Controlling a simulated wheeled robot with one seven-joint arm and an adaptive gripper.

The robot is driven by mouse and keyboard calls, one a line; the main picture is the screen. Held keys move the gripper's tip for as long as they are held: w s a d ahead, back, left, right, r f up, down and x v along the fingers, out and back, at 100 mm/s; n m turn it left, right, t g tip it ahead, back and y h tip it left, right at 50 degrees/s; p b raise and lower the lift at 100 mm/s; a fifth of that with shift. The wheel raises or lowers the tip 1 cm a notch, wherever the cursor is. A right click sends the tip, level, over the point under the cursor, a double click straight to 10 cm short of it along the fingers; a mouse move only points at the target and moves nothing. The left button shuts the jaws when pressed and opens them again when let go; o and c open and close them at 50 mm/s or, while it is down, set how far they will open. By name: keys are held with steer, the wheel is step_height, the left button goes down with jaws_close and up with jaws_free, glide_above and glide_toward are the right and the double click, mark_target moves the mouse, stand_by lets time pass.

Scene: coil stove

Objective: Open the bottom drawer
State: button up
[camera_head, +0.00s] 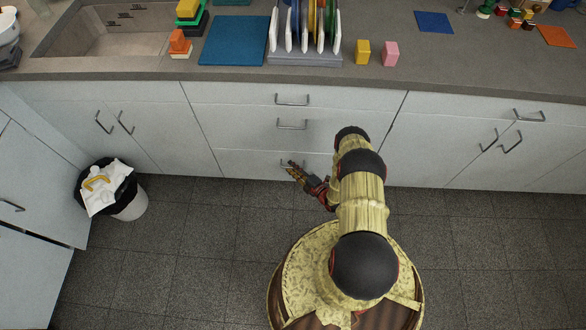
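The bottom drawer (240,162) is the lowest of three stacked white drawers in the middle of the counter, and its front looks flush with the cabinet. Its handle (285,163) is partly hidden behind my gripper. My gripper (291,165) is at the handle, with its fingers reaching toward the drawer front. I cannot tell whether it touches the handle or whether the fingers are open or shut. The middle drawer (240,130) and the top drawer (235,93) above it look closed.
A bin (130,206) with a black liner stands on the floor at left. Cupboard doors (440,145) flank the drawers. The countertop (230,74) holds a dish rack (300,59), a blue mat (233,42) and sponges. The tiled floor (200,250) before the drawers is clear left of my base.

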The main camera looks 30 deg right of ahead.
steer(key=shift+c, duration=0.7)
jaws_close()
